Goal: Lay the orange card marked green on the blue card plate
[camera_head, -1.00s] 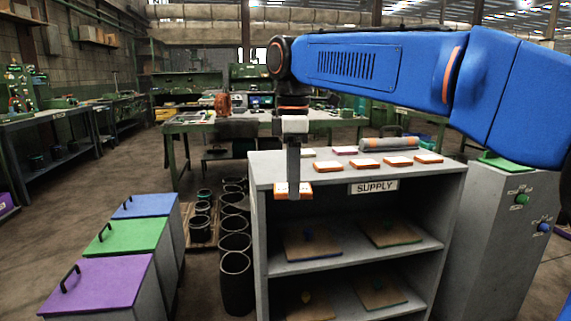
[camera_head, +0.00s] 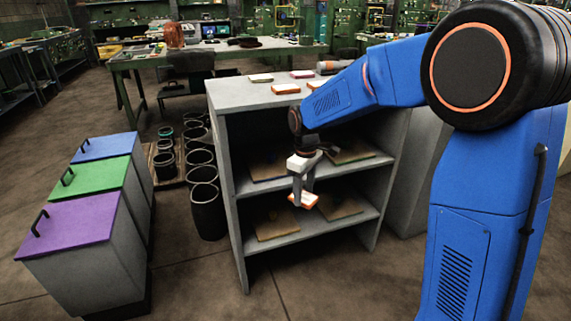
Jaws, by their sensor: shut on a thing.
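My gripper (camera_head: 303,194) is shut on an orange card with a white top (camera_head: 308,201). It holds the card in front of the open shelf unit, around the height of the lower shelf in the picture. The card's mark is too small to read. Brown card plates lie on the shelves: one at middle left (camera_head: 265,172), one with a green edge at middle right (camera_head: 350,156), one at lower left (camera_head: 277,231) and one at lower right (camera_head: 341,207). I cannot tell from this view which plate is the blue one. My arm and gripper hide parts of the shelves.
The grey shelf unit (camera_head: 240,235) has more cards on its top, including an orange one (camera_head: 286,89). Bins with purple (camera_head: 75,222), green (camera_head: 97,178) and blue (camera_head: 104,146) lids stand at left. Black tubs (camera_head: 207,205) stand beside the unit. The floor in front is clear.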

